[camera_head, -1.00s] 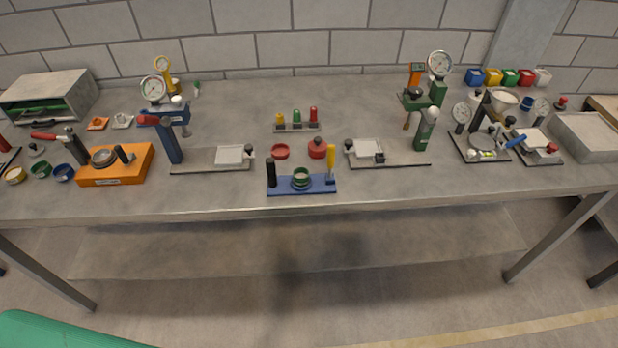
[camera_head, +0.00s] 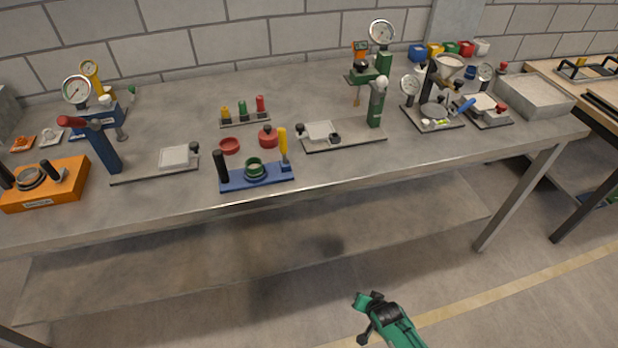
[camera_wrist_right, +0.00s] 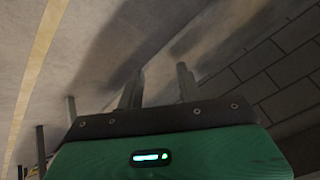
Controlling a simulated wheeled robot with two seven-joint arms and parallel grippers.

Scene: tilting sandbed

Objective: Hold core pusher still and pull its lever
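A blue base plate with a black upright grip, a green ring in the middle and a yellow lever stands near the table's front edge. I take it to be the core pusher (camera_head: 232,182), and its yellow lever (camera_head: 283,145) stands upright at its right end. My right arm shows green and black at the bottom of the head view, in front of the table and well away from the pusher. In the right wrist view my right gripper (camera_wrist_right: 160,80) has its two fingers apart with nothing between them. My left gripper is not in view.
Left of the pusher is a plate with a white block (camera_head: 175,157). A red dish (camera_head: 229,145) and a red pot (camera_head: 268,137) sit behind it. A green stand (camera_head: 376,107) is to the right. The floor before the table is clear.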

